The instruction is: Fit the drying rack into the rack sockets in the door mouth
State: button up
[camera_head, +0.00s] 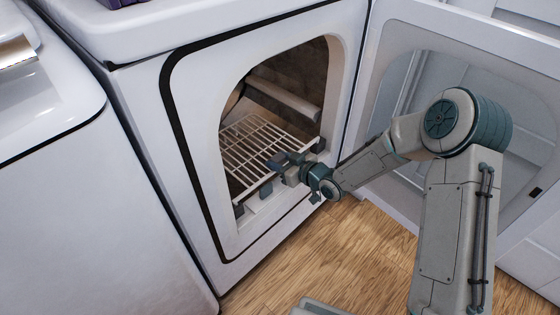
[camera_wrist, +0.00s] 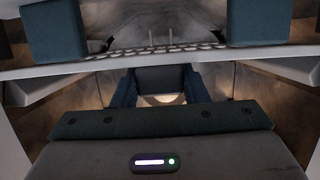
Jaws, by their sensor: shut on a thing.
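The drying rack (camera_head: 250,143) is a white wire grid. It lies roughly level inside the dryer's door mouth (camera_head: 228,190), its front edge at the mouth's lower lip. My gripper (camera_head: 284,162) is at the middle of that front edge, shut on the rack's dark grip block, which shows between the fingers in the wrist view (camera_wrist: 160,80). Blue-grey blocks stand along the front, at left (camera_head: 266,190) and right (camera_head: 318,145); I cannot tell whether they belong to the rack or the sockets. White pieces show on the lip below; whether the rack is seated is unclear.
The dryer door (camera_head: 385,70) stands open at the right, beside my arm. A white drum baffle (camera_head: 284,100) shows inside the drum, above the rack. The washer (camera_head: 60,190) stands at the left. The wooden floor (camera_head: 320,250) in front of the dryer is clear.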

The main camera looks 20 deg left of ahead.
jog(key=shift+f, duration=0.1)
jog(key=shift+f+b, duration=0.35)
jog(key=shift+f, duration=0.1)
jog(key=o, duration=1.1)
jog(key=shift+c, duration=0.2)
jog(key=p+v, duration=0.5)
jog(key=v, duration=0.8)
jog(key=shift+s+d, duration=0.25)
jog(key=shift+d, duration=0.05)
jog(key=shift+r, duration=0.1)
